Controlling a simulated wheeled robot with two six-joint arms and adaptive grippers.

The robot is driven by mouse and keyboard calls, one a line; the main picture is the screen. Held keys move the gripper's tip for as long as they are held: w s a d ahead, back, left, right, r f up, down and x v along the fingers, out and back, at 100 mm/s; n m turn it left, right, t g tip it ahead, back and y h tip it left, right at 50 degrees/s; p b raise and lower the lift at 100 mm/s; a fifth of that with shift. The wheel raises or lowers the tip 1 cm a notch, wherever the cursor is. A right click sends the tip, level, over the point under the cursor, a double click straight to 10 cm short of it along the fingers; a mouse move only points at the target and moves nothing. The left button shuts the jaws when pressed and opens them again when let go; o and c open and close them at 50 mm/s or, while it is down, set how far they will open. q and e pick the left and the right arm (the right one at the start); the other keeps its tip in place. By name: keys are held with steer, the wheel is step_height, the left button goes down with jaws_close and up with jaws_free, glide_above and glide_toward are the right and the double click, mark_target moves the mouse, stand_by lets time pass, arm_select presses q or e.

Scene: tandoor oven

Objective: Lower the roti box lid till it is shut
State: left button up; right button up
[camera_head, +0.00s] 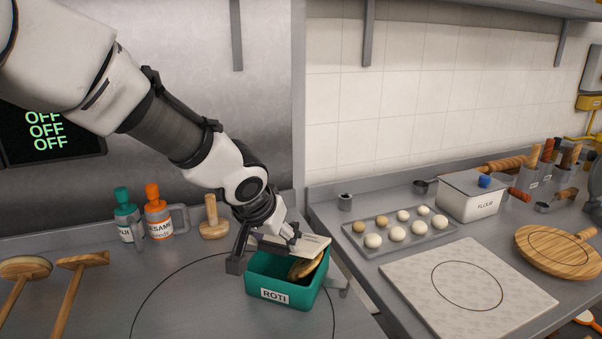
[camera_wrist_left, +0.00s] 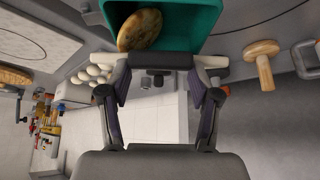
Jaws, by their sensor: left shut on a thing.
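The green roti box (camera_head: 273,295), labelled ROTI, stands on the left counter with its top open. A browned roti (camera_head: 308,266) leans inside it; the roti also shows in the left wrist view (camera_wrist_left: 140,30). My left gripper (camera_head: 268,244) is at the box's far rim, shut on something. In the left wrist view a dark grey bar, apparently part of the roti box lid (camera_wrist_left: 160,61), lies between the fingertips. Most of the lid is hidden or hard to make out, so I cannot tell its exact angle. My right gripper is not in view.
Left of the box stand a wooden press (camera_head: 213,222), an orange-topped bottle (camera_head: 158,215) and a green-topped bottle (camera_head: 126,217). A tray of dough balls (camera_head: 375,247), a flour box (camera_head: 468,203) and a pale board (camera_head: 430,275) are on the right counter. The counter in front of the box is clear.

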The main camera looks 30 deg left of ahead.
arm_select(q)
steer(key=shift+s+f+b, duration=0.15)
steer(key=shift+s+f, duration=0.05)
steer(key=shift+f, duration=0.3)
steer(key=shift+s+f+b, duration=0.15)
steer(key=shift+s+f, duration=0.05)
steer(key=shift+f, duration=0.3)
steer(key=f+b, duration=0.2)
steer(key=shift+s+d+f, duration=0.1)
steer(key=shift+s+f, duration=0.15)
steer(key=shift+f, duration=0.15)
steer(key=shift+s+f+b, duration=0.15)
steer(key=shift+f+b, duration=0.6)
steer(key=shift+b, duration=0.05)
steer(key=o, duration=0.9)
steer(key=shift+r+p, duration=0.2)
steer(key=shift+p, duration=0.1)
steer(key=shift+o, duration=0.2)
steer(key=shift+r, duration=0.15)
